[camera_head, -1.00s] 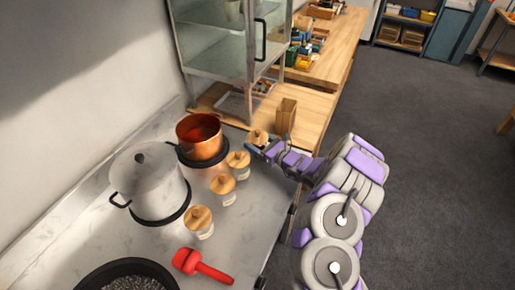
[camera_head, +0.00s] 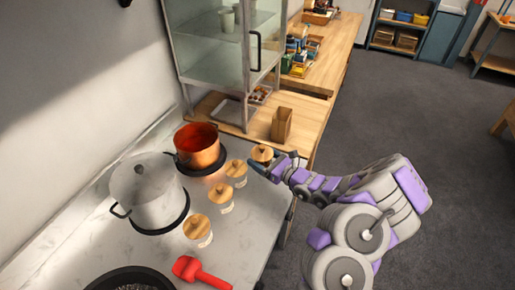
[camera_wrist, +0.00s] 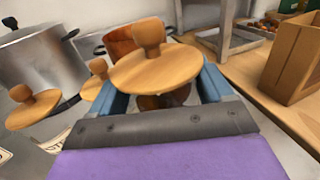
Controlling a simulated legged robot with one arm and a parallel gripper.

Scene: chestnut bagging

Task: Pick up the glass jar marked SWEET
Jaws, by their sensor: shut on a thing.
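My gripper (camera_head: 264,162) is at the far end of a row of glass jars with round wooden lids. Its blue fingers are on either side of one jar in the wrist view and are shut on it. This held jar's lid (camera_wrist: 157,69) hides most of its body in the wrist view; its lid also shows in the head view (camera_head: 262,153). The held jar's label is hidden, so I cannot read its marking. The other jars, a near one (camera_head: 197,228), a middle one (camera_head: 221,197) and a far one (camera_head: 237,172), stand on the counter.
A steel pot (camera_head: 147,195) and a copper pot (camera_head: 197,147) stand left of the jars. A red-handled tool (camera_head: 199,271) and a dark pan (camera_head: 131,280) are nearer. A wooden box (camera_head: 282,124) and a glass-fronted cabinet (camera_head: 221,62) lie beyond the gripper.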

